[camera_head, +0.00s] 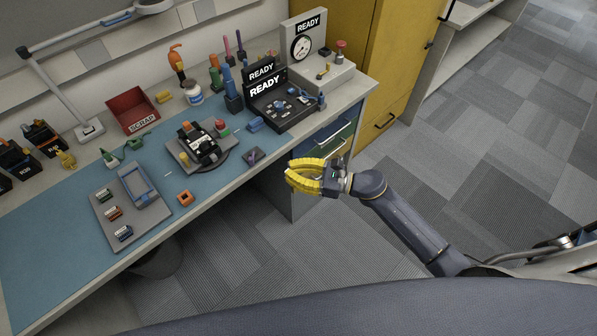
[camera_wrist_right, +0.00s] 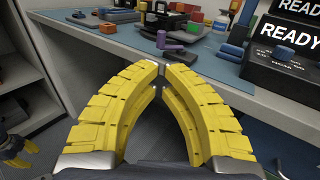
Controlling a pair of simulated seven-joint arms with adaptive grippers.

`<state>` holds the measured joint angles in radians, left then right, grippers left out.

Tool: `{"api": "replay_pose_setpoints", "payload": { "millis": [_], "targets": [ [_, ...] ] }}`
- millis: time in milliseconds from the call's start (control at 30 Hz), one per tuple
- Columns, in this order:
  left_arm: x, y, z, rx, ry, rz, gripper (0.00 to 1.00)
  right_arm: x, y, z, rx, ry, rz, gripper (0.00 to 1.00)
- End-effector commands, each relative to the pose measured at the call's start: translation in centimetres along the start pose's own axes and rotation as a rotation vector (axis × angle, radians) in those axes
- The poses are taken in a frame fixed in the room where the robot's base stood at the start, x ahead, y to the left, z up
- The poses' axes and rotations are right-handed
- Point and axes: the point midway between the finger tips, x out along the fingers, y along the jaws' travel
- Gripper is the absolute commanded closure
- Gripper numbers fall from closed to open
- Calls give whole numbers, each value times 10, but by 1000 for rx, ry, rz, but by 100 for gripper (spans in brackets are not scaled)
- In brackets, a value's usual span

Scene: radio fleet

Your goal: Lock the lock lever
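A dark radio (camera_head: 203,148) sits in a grey fixture (camera_head: 180,153) on a round base on the blue mat. Red, orange and yellow knobs surround it; I cannot tell which part is the lock lever. The radio also shows at the top of the right wrist view (camera_wrist_right: 178,8). My right gripper (camera_head: 289,175) is off the bench's front edge, to the right of the fixture and apart from it. Its curved yellow fingers (camera_wrist_right: 160,66) meet at the tips with nothing between them. A small yellow gripper shape, apparently my left gripper (camera_wrist_right: 18,150), shows at the wrist view's left edge, its opening unclear.
A grey tray (camera_head: 150,222) with small coloured parts lies left of the fixture. A black console (camera_head: 280,105) reading READY and a gauge stand (camera_head: 318,70) are right of it. A red scrap bin (camera_head: 131,110) stands behind.

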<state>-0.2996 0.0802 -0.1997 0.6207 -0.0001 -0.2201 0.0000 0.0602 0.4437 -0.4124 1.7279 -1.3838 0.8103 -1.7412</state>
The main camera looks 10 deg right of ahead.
Motion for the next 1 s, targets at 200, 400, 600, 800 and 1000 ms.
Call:
{"api": "replay_pose_setpoints", "payload": {
  "millis": [200, 400, 600, 800, 1000],
  "targets": [
    [0, 0, 1, 0, -1, 0, 59, 41, 0, 1, 0, -3, 0, 100],
    [0, 1, 1, 0, -2, 1, 59, 69, 0, 1, 1, -2, 0, 100],
    [0, 1, 1, 0, -2, 1, 59, 86, 0, 0, 1, -1, 0, 100],
    [0, 1, 1, 0, -2, 1, 59, 93, 0, 0, 0, 0, 0, 100],
    [0, 1, 1, 0, -2, 1, 59, 94, 0, 0, 0, 1, 0, 100]
  ]
}}
